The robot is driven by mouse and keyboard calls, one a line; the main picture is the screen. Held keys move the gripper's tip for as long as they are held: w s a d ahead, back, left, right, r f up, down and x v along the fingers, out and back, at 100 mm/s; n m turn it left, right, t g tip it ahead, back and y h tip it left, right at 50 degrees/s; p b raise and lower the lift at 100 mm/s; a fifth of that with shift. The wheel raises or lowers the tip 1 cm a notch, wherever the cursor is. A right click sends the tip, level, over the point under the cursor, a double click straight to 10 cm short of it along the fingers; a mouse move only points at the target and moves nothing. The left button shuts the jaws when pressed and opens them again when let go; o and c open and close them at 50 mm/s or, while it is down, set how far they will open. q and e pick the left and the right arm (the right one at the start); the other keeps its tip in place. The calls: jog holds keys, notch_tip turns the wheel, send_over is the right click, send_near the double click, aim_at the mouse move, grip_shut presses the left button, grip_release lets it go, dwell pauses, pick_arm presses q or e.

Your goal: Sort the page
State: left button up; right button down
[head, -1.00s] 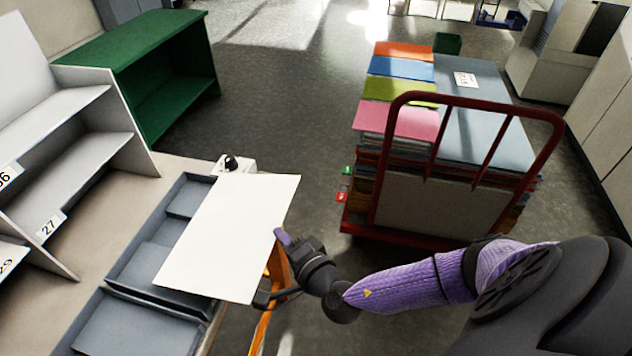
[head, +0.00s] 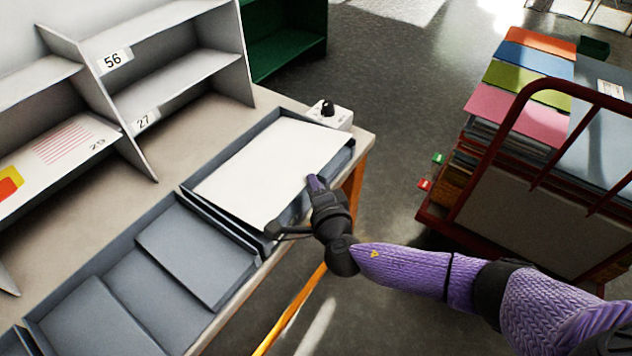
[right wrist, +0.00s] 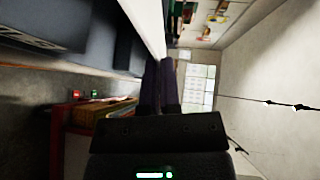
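The blank white page (head: 265,170) is over the rear grey tray (head: 205,222) on the table, covering most of the tray's inside. I cannot tell whether it touches the tray. My right gripper (head: 300,208) is at the page's right edge, with one purple finger on the upper side. In the right wrist view the purple fingers (right wrist: 160,85) are close together, and the white page edge (right wrist: 152,28) runs in between them. My left gripper is out of view.
Shelf slots labelled 56 (head: 113,61), 27 (head: 142,122) and 29 stand at the left. A printed sheet (head: 62,145) lies in the lower slot. A grey divided tray (head: 110,300) is in front. A white device (head: 328,115) sits at the table corner. A red trolley (head: 500,140) stands right.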

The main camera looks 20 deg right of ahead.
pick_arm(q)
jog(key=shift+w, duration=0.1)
pick_arm(e)
jog(key=c, duration=0.9)
grip_release()
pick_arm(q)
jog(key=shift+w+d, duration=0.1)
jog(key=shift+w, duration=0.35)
pick_arm(e)
jog(key=shift+o, duration=0.7)
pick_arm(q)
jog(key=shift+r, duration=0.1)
pick_arm(e)
jog(key=shift+s, duration=0.15)
pick_arm(q)
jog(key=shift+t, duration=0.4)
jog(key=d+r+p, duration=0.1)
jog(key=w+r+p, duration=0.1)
jog(key=p, duration=0.1)
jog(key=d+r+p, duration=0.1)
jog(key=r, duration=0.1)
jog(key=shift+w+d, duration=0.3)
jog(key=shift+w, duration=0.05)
pick_arm(e)
jog(key=s+r, duration=0.1)
jog(key=s, duration=0.8)
jog(key=shift+s+r, duration=0.25)
jog(key=shift+s, duration=0.05)
jog(key=shift+c, duration=0.3)
